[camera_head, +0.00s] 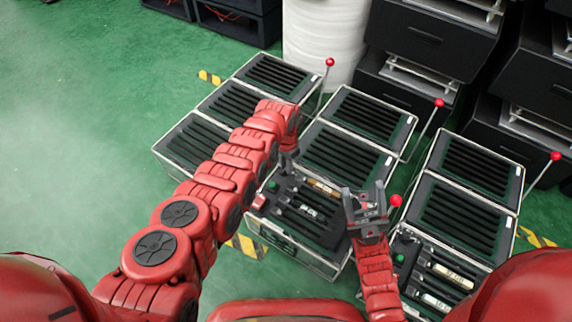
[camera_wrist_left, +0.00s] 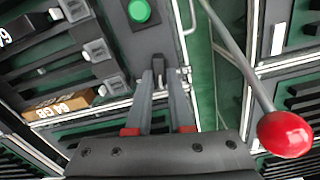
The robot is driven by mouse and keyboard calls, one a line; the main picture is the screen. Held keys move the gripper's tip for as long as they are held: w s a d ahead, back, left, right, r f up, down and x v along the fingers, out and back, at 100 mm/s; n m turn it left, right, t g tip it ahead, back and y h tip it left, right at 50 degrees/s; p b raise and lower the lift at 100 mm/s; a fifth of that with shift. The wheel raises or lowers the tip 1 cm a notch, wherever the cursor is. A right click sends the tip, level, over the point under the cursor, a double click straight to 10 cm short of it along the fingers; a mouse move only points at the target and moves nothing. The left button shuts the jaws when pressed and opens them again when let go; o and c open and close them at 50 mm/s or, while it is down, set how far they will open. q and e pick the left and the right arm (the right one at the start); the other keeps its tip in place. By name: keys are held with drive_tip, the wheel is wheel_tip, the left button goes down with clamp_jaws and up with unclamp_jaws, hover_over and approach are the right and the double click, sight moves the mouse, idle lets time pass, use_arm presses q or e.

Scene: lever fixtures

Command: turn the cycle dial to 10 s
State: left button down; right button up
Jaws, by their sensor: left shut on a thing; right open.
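My left gripper (camera_head: 288,158) reaches down over the near end of the middle case (camera_head: 300,262), beside a green button (camera_head: 273,186). In the left wrist view its two fingers (camera_wrist_left: 172,76) close around a small dark upright knob (camera_wrist_left: 171,62), which looks like the cycle dial. The green button (camera_wrist_left: 139,11) is just beyond it. The dial is hidden behind the gripper in the head view, and its markings are not readable in either view. My right gripper (camera_head: 366,208) is open and empty, above the gap between the middle and right cases.
Levers with red balls (camera_head: 396,201) stand beside the cases; one ball (camera_wrist_left: 285,134) is close right of my left gripper. A brown module marked 64 GB (camera_wrist_left: 62,105) lies in a slot at left. Black racks (camera_head: 430,40) stand behind; green floor is clear at left.

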use_arm(q)
drive_tip(key=shift+w+n, duration=0.1)
drive_tip(key=shift+n, duration=0.9)
drive_tip(key=c, duration=0.8)
unclamp_jaws()
drive_tip(key=shift+r, duration=0.1)
